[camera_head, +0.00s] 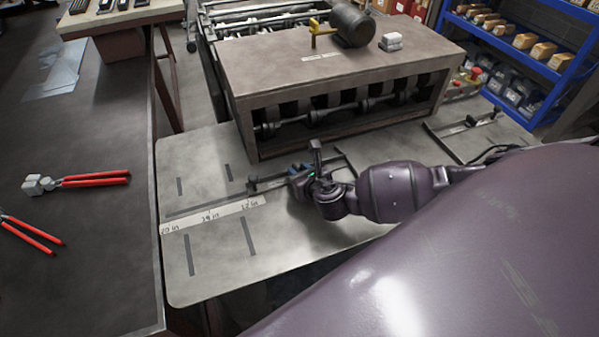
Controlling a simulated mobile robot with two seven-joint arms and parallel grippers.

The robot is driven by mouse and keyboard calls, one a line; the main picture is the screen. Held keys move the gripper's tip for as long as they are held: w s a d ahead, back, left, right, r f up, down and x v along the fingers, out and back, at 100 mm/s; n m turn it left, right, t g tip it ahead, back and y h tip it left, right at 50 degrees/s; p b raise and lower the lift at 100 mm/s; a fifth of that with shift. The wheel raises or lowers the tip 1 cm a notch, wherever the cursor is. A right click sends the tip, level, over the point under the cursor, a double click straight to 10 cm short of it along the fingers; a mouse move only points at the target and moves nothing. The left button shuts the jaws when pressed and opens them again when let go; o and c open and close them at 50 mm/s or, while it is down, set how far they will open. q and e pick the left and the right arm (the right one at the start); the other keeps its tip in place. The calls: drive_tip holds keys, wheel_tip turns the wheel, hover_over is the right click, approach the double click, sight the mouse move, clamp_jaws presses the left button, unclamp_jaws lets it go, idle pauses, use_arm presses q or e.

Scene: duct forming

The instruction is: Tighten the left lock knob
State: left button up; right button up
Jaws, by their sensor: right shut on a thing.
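The left guide (272,182) of the forming machine is a dark bar lying on the grey metal table, with a small upright end piece at its left. My right arm reaches in from the right, and my right gripper (300,177) is at this guide, low over the table. It is shut on the left lock knob, which the fingers and wrist mostly hide. How far the knob is turned cannot be seen. My left gripper is not in view.
The metal table (205,270) has slots and a white inch scale (214,216). Behind stands the machine housing (340,62) with rollers and a motor (352,25). A similar right guide (468,125) lies farther right. Red-handled pliers (95,179) rest on the dark left bench (80,285).

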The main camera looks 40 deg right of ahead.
drive_tip(key=shift+a+m+h, duration=0.1)
drive_tip(key=shift+m+h, duration=0.8)
drive_tip(key=shift+h, duration=0.1)
drive_tip(key=o, duration=0.6)
drive_tip(key=v, duration=1.1)
drive_tip(key=shift+w+r, duration=0.15)
